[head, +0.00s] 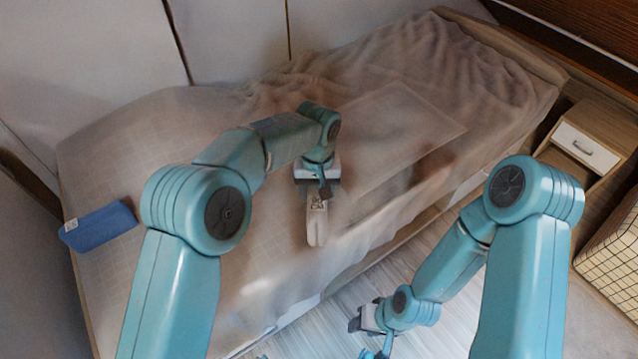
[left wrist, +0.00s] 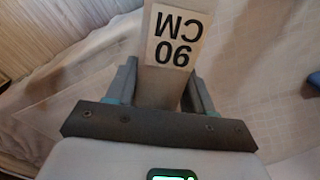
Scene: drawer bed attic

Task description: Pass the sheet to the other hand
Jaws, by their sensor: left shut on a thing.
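A pale beige folded sheet (head: 317,230) with a "90 CM" label hangs from my left gripper (head: 318,192) above the bed's near side. In the left wrist view the sheet (left wrist: 152,90) sits between the two fingers of the left gripper (left wrist: 160,85), its label facing the camera. The left gripper is shut on it. My right gripper (head: 359,321) is low over the floor beside the bed, apart from the sheet. It is small and partly hidden by its own arm, so its jaws cannot be made out.
The bed (head: 110,135) has a rumpled beige cover. A blue folded item (head: 98,226) lies at its left end. A nightstand with a white drawer (head: 586,145) stands at the right. A checked basket (head: 612,245) is in front of it. Bare floor (head: 440,325) lies beside the bed.

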